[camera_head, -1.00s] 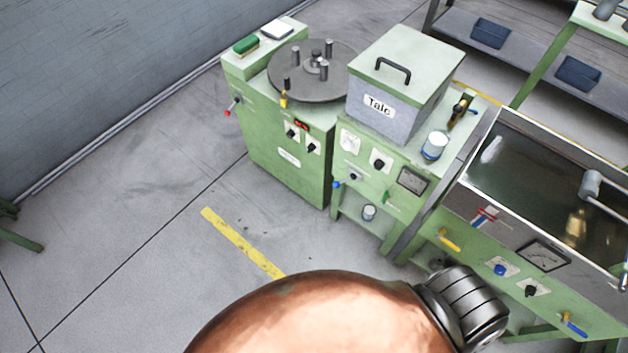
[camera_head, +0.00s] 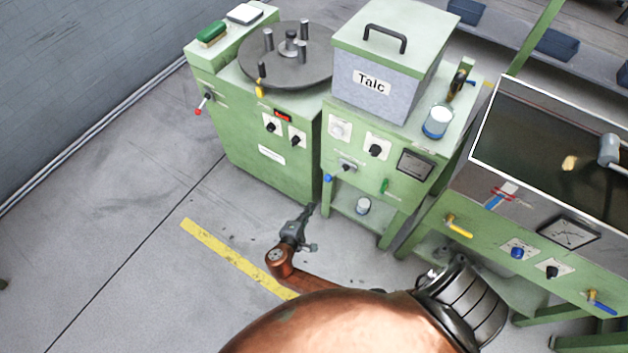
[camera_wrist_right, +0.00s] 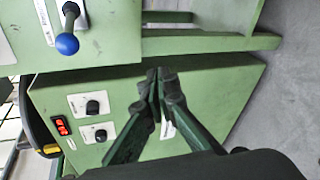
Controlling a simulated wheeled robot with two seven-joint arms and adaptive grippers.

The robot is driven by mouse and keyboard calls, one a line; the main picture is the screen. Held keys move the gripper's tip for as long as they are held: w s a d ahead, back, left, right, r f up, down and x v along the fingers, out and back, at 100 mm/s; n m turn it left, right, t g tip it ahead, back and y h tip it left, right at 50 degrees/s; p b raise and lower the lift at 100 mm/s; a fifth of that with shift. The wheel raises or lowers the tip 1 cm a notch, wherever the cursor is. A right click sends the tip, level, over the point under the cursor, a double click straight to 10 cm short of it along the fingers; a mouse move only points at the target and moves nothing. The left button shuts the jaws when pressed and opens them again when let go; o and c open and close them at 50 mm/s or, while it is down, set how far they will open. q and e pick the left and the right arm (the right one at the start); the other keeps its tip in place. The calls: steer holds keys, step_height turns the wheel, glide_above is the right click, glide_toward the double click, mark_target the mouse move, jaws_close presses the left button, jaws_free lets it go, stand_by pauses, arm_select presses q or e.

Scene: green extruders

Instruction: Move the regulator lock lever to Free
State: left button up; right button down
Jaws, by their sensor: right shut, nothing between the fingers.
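A small lever with a blue ball knob (camera_head: 328,178) is on the front of the green cabinet under the Talc box. The lever and its blue knob (camera_wrist_right: 67,43) also show at the upper left of the right wrist view, beside a pale label strip too small to read. I cannot tell for sure whether it is the regulator lock lever. My right gripper (camera_head: 308,211) is in front of and below the cabinets, apart from the lever. Its fingers (camera_wrist_right: 160,76) are shut and empty in the wrist view. My left gripper is not in view.
A green cabinet with a dark turntable (camera_head: 285,55) stands left, with a red-knobbed lever (camera_head: 198,111). The Talc box (camera_head: 385,65) and a white-blue can (camera_head: 437,121) sit on the middle cabinet. A tank unit (camera_head: 550,140) stands right. The floor at left is clear.

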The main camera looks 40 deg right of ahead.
mark_target(336, 174)
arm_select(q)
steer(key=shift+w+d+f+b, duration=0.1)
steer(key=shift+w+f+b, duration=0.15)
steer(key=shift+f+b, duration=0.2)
arm_select(e)
step_height(336, 174, up, 10)
steer(key=w+a+m+t+h, duration=0.1)
steer(key=w+a+h, duration=0.1)
steer(key=shift+w+a+h, duration=0.25)
steer(key=shift+a+h, duration=0.1)
steer(key=shift+h, duration=0.05)
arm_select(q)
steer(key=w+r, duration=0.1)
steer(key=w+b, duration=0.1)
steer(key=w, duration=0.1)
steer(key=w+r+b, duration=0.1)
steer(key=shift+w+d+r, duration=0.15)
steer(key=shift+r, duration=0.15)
arm_select(e)
steer(key=w+d, duration=0.1)
steer(key=d, duration=0.8)
steer(key=shift+d, duration=0.2)
steer(key=shift+w, duration=0.1)
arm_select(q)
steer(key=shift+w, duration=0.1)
